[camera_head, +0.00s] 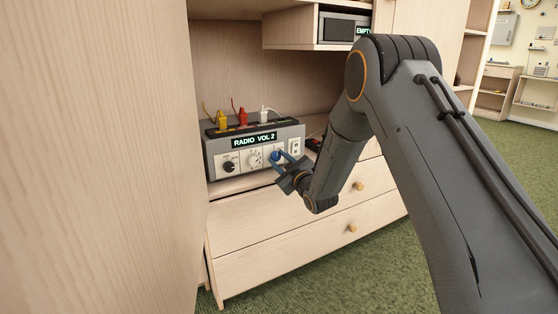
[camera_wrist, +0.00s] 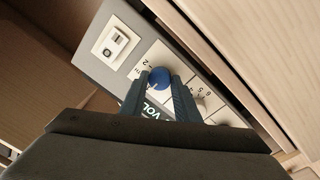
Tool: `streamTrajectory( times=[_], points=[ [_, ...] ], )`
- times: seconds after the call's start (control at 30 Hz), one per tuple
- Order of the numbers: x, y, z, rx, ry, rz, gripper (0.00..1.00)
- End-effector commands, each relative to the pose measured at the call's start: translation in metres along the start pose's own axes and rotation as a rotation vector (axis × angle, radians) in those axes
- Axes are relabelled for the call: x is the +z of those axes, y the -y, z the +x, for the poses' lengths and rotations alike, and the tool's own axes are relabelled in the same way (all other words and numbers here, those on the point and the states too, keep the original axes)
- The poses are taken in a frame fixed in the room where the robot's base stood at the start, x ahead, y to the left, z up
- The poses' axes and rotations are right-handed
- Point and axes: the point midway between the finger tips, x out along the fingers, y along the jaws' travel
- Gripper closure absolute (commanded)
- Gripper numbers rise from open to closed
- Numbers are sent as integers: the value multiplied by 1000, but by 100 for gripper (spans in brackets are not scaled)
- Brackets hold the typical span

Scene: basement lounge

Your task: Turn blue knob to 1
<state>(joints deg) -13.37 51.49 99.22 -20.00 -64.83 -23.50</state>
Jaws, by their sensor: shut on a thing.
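The blue knob (camera_head: 276,156) is the rightmost of three knobs on the front of a grey radio box (camera_head: 217,148). The box's display (camera_head: 254,140) reads "RADIO VOL 2". My gripper (camera_head: 284,161) reaches in from the right and is shut on the blue knob. In the wrist view the blue knob (camera_wrist: 159,78) sits between my two fingertips (camera_wrist: 160,84), with numbers printed on the white panel around it. The knob's pointer mark cannot be made out.
A black knob (camera_head: 228,166) and a white knob (camera_head: 254,160) sit left of the blue one. A switch plate (camera_head: 295,147) is on its right. A tall wooden panel (camera_head: 100,150) flanks the left.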

Motion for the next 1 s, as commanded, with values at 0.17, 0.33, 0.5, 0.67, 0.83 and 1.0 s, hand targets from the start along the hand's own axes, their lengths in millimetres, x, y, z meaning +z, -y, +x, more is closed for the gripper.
streamTrajectory(
  times=[0.17,0.33,0.5,0.67,0.83,1.0],
  points=[
    [0,1,0,-2,-2,-22,93],
    [0,1,0,-2,-2,-26,93],
    [0,1,0,-2,-1,-26,94],
    [0,1,0,-2,-1,-25,52],
    [0,0,0,-1,-1,-25,52],
    [0,0,-4,-1,0,-24,52]
  ],
)
